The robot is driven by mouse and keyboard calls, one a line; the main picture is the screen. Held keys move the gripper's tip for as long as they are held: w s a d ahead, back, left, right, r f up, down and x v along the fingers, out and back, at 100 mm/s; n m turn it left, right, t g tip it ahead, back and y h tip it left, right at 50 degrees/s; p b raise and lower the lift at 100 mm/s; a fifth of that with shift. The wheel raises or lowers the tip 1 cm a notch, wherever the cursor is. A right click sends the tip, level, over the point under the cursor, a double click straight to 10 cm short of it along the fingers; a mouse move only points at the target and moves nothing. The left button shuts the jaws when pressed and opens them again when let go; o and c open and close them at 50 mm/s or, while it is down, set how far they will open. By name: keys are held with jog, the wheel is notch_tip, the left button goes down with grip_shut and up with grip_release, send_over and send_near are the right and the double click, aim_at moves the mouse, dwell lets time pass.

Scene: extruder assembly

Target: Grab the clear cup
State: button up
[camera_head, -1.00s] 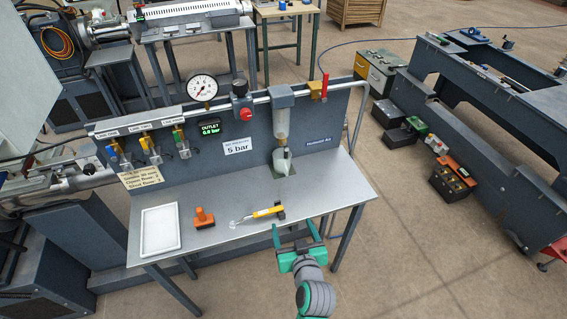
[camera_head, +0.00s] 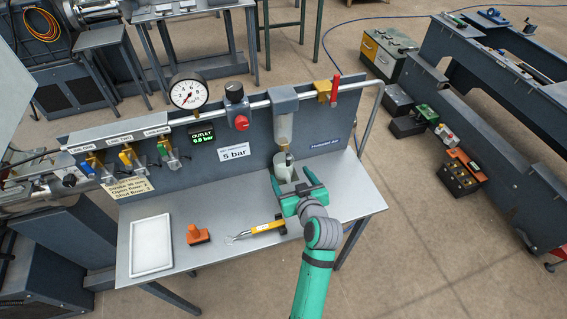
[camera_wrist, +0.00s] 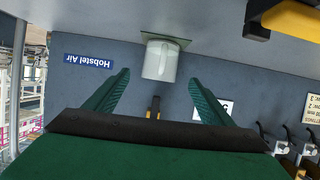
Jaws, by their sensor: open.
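The clear cup (camera_head: 282,162) stands on a small dark green square of the bench, below the filter on the panel; my gripper partly hides it in the head view. In the wrist view, which is upside down, the translucent, whitish cup (camera_wrist: 160,60) shows ahead between the fingertips. My gripper (camera_head: 290,177) is open in front of the cup, with green fingers pointing at it. In the wrist view my gripper (camera_wrist: 159,78) has a finger on either side in the picture and nothing held. I cannot tell whether the fingers reach around the cup.
A yellow-handled tool (camera_head: 266,227) lies left of my gripper on the bench. An orange tool (camera_head: 197,235) and a white tray (camera_head: 152,245) sit farther left. The panel (camera_head: 235,180) with gauge, knob and valves rises behind. A red-handled valve (camera_head: 334,88) stands above right.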

aim_at(289, 172)
jog(key=x, duration=0.3)
jog(key=shift+w+d+f, duration=0.1)
jog(key=shift+w+f, duration=0.05)
jog(key=shift+f, duration=0.15)
jog(key=shift+x, duration=2.75)
jog(key=shift+f, duration=0.1)
jog(key=c, duration=1.2)
jog(key=shift+c, duration=0.2)
